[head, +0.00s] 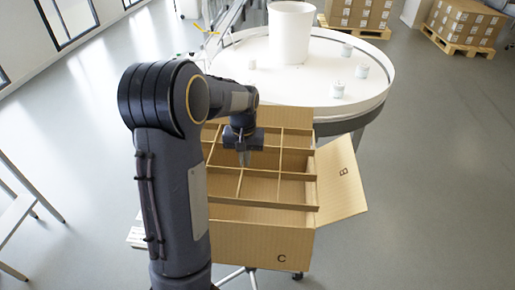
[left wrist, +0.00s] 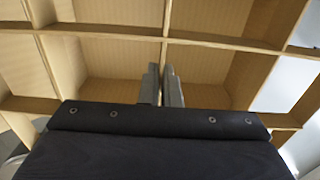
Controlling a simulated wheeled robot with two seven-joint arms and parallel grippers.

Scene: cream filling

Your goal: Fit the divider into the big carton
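The big carton (head: 258,243) stands open, with a flap marked B (head: 342,178) spread to the right and a C on the front side. The cardboard divider (head: 262,203) is a grid of crossed strips at the carton's mouth. Its front strip lies across the opening near rim height, and its cells show open below. My left gripper (head: 244,157) is over the middle of the grid, fingers down. In the left wrist view, the divider (left wrist: 220,41) spreads around the two fingers (left wrist: 164,86), which are close together on either side of a middle strip. My right gripper is out of view.
A round white table (head: 270,85) with a white bin (head: 291,32) and several small jars (head: 338,88) stands just behind the carton. Pallets with stacked boxes (head: 467,22) are at the back right. The floor to the right is clear.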

